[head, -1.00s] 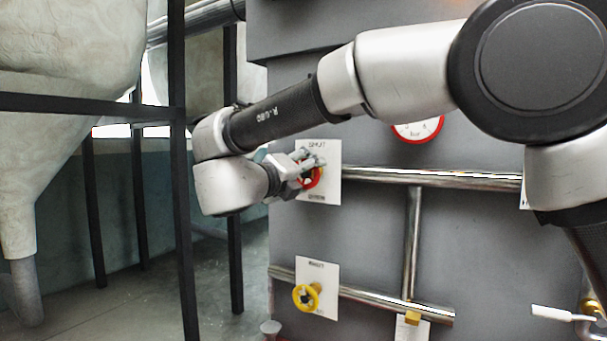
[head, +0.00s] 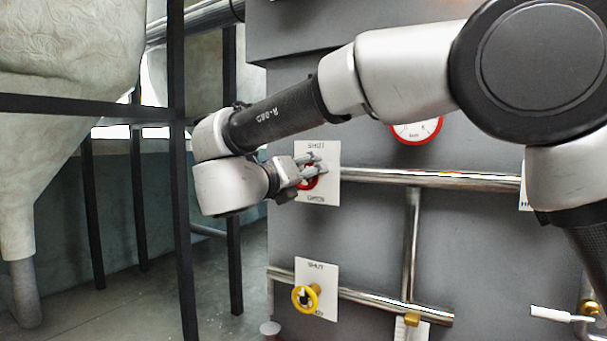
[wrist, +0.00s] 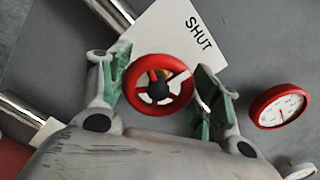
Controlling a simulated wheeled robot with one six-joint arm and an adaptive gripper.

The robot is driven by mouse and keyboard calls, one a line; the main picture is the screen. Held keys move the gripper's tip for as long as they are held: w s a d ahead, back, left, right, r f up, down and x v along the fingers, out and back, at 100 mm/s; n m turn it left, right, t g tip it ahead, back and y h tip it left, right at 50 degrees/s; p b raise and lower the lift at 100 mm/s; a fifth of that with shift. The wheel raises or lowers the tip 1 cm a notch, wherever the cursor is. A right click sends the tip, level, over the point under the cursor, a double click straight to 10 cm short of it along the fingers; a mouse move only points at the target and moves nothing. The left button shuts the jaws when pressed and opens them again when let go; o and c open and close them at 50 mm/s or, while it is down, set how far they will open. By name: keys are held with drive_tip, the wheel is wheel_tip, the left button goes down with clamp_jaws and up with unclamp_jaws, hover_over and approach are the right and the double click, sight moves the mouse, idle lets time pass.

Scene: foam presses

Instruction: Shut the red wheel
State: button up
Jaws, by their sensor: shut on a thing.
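The red wheel (head: 311,184) is a small spoked handwheel in front of a white plate (head: 329,190) on the grey press. The plate has SHUT at its top; the lower word is too small to read surely. In the wrist view the red wheel (wrist: 158,85) sits between my fingers, and SHUT is on the plate (wrist: 180,35) behind it. My gripper (head: 308,171) is shut on the wheel, with a finger on either side of its rim; in the wrist view my gripper (wrist: 164,78) hides little of it. In the head view the fingers partly cover the wheel.
A yellow wheel (head: 305,297) with its own SHUT plate is below. A red-rimmed gauge (head: 417,130) is to the right. A steel pipe (head: 440,178) runs right from the plate. A dark frame post (head: 182,230) stands left of my wrist.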

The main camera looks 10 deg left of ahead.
drive_tip(key=shift+f, duration=0.15)
drive_tip(key=o, duration=1)
drive_tip(key=shift+s, duration=0.1)
drive_tip(key=v, duration=1.2)
